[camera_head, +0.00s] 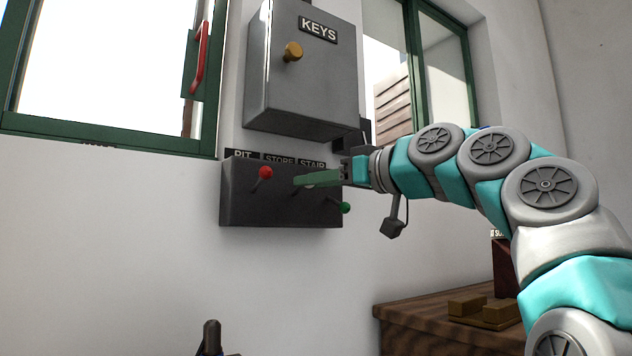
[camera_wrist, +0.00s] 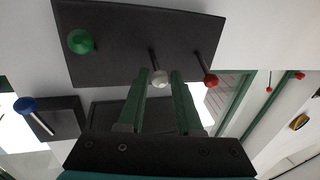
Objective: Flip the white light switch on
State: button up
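A dark switch box (camera_head: 240,205) on the white wall carries three ball-ended levers under the labels PIT, STORE and STAIR. The red-knobbed lever (camera_head: 265,172) points up and the green-knobbed one (camera_head: 345,208) points down. The white-knobbed lever in the middle is mostly hidden by my gripper (camera_head: 304,181) in the head view. In the wrist view the white knob (camera_wrist: 160,79) lies between the two green fingertips of my gripper (camera_wrist: 160,74), with a small gap at each side. My gripper is open. I cannot tell which way the white lever is tilted.
A grey KEYS cabinet (camera_head: 300,80) with a yellow knob hangs just above the switch box. In the wrist view, a blue-knobbed lever (camera_wrist: 26,104) stands on another dark box. A wooden table (camera_head: 430,318) stands at lower right. Green-framed windows flank the cabinet.

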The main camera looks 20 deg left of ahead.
grip_shut()
jog(key=r+h+p, duration=0.1)
jog(key=p, duration=0.4)
jog(key=shift+w+a+r+g+h+p, duration=0.1)
jog(key=shift+a+r+g+h+p, duration=0.05)
jog(key=shift+g+h+p, duration=0.2)
jog(key=shift+o, duration=2.1)
grip_release()
